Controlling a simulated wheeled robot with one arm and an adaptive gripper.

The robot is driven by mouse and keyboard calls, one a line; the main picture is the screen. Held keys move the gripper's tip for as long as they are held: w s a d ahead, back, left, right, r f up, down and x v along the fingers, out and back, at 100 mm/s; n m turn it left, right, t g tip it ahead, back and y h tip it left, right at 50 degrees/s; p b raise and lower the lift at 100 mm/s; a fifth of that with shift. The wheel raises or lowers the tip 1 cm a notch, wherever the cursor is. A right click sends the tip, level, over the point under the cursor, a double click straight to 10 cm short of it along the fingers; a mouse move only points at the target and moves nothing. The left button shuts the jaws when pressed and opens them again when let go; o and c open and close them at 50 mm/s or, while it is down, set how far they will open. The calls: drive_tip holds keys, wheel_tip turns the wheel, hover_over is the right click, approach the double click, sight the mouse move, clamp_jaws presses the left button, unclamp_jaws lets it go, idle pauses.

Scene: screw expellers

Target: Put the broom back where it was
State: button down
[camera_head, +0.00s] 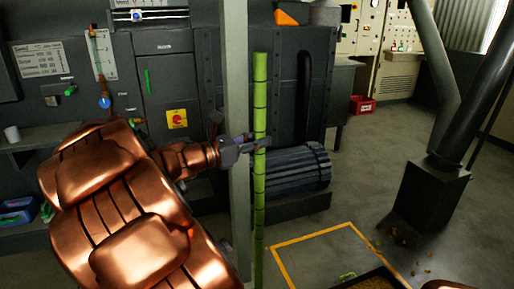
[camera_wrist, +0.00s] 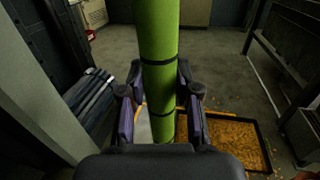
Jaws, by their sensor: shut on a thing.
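The broom shows as a long green bamboo-like handle (camera_head: 260,112) with dark rings, standing upright. Its lower end, where a head might be, is cut off or hidden in the head view. My gripper (camera_head: 248,143) is shut around the middle of the handle. In the wrist view the handle (camera_wrist: 157,70) runs between the two fingers of my gripper (camera_wrist: 160,118). The handle stands just right of a grey post (camera_head: 236,90). I cannot tell whether the broom touches the floor.
A yellow-outlined floor square (camera_head: 318,262) lies right of the handle. A tray of brown material (camera_wrist: 235,142) is on the floor nearby. A ribbed dark motor (camera_head: 290,170) stands behind the handle. A dark pipe base (camera_head: 430,190) stands at right, with crumbs beside it. Open floor lies between.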

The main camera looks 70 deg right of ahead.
drive_tip(key=d, duration=0.1)
drive_tip(key=w+d, duration=0.1)
drive_tip(key=d, duration=0.1)
drive_tip(key=shift+w+d+f, duration=0.2)
drive_tip(key=shift+w+d, duration=0.2)
wheel_tip(320, 180, down, 3)
drive_tip(key=shift+f+b, duration=0.2)
drive_tip(key=shift+b, duration=0.45)
drive_tip(key=c, duration=0.8)
unclamp_jaws()
drive_tip(key=shift+f, duration=0.15)
